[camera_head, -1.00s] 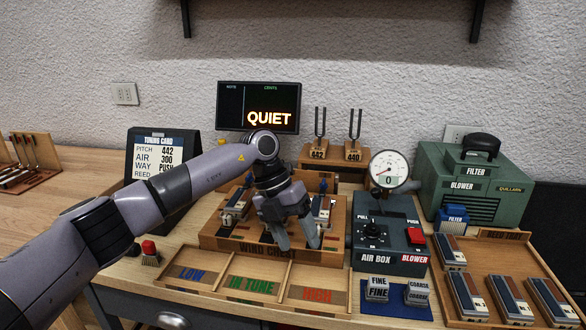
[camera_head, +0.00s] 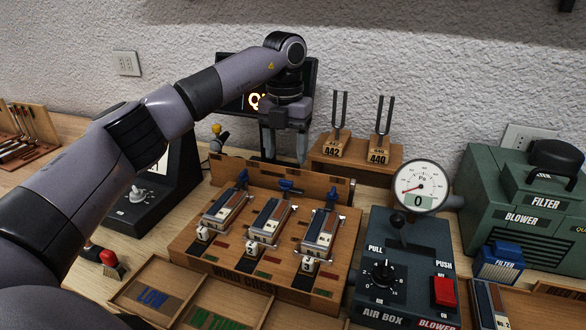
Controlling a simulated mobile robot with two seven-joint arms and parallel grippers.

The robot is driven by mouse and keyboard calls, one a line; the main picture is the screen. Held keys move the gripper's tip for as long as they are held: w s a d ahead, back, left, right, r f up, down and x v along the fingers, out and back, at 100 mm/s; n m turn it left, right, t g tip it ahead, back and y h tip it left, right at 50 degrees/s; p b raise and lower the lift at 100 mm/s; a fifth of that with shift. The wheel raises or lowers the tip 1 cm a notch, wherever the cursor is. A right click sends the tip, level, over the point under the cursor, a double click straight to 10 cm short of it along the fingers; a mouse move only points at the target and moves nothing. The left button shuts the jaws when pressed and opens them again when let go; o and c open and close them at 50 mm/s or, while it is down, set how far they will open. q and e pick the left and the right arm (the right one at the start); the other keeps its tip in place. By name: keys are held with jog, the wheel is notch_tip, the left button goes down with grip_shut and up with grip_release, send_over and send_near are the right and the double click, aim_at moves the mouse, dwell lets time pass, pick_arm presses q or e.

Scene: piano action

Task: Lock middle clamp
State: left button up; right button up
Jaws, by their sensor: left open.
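The wooden wind chest (camera_head: 200,262) stands mid-table with three reed blocks in its slots. The middle block (camera_head: 268,222) lies between the left block (camera_head: 224,212) and the right block (camera_head: 318,235). A blue clamp lever (camera_head: 287,187) sits at the back end of the middle block. Blue levers also show behind the left block (camera_head: 242,178) and the right block (camera_head: 332,195). My left gripper (camera_head: 283,160) points down, open and empty, above and behind the chest's back board, apart from the middle clamp. My right gripper is out of view.
The air box (camera_head: 400,290) with its gauge (camera_head: 420,188) stands right of the chest. Tuning forks (camera_head: 338,120) on wooden blocks stand behind it. My left arm partly hides the display (camera_head: 235,98). The sorting tray (camera_head: 150,295) lies in front, and the green blower (camera_head: 520,205) stands at the far right.

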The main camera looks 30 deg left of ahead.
aim_at(285, 180)
pick_arm(q)
jog(key=f, duration=0.5)
jog(key=shift+s+f, duration=0.1)
jog(key=shift+s, duration=0.1)
jog(key=shift+f, duration=0.65)
jog(key=c, duration=1.1)
jog(key=shift+o, duration=0.3)
